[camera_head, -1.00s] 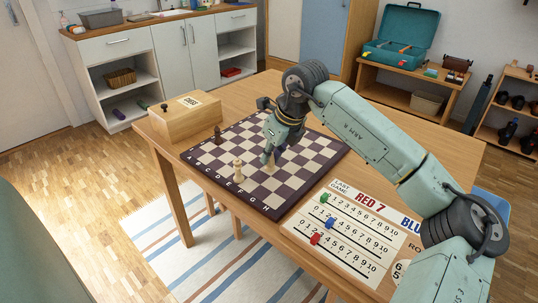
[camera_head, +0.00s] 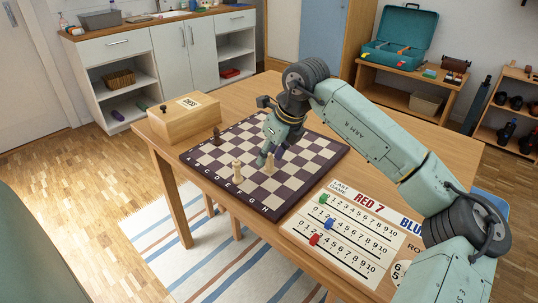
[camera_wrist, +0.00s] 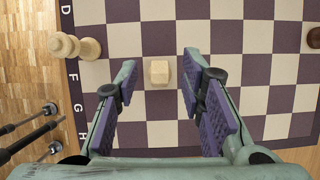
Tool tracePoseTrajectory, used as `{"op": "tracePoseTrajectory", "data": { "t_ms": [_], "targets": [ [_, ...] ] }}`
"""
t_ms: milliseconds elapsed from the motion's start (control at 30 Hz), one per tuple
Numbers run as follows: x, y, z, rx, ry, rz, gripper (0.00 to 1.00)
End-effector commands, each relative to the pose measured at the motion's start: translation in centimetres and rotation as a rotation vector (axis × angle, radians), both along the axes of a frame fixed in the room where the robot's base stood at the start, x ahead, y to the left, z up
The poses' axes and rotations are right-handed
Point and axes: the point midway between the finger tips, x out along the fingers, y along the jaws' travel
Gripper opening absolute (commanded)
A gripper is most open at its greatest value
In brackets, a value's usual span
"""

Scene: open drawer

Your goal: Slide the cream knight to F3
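The cream knight (camera_head: 270,164) stands upright on the chequered board (camera_head: 283,207). In the wrist view the knight (camera_wrist: 159,73) appears from above, level with the letter F and in the third column from the lettered edge. My gripper (camera_head: 265,157) is open, low over the board beside the knight. In the wrist view my gripper (camera_wrist: 159,80) has one finger on each side of the knight, with a visible gap on both sides. How high the fingertips are above the board cannot be told.
Another cream piece (camera_head: 238,171) stands near the lettered edge and a dark piece (camera_head: 217,134) near the far left edge. A wooden box (camera_head: 184,121) sits behind the board, a score sheet (camera_head: 350,237) to the right. Board squares around the knight are clear.

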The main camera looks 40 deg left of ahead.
Motion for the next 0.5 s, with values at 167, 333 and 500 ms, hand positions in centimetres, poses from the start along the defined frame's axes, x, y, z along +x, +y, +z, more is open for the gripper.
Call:
{"op": "tracePoseTrajectory", "data": {
  "t_ms": [167,333,500],
  "targets": [
    [0.0,-1.3,3.2,0.001,-0.004,-0.003,0.36],
    [-0.1,-2.7,6.6,0.001,-0.003,-0.002,0.36],
    [-0.2,-3.8,9.1,0.001,-0.002,-0.003,0.36]
  ]
}}
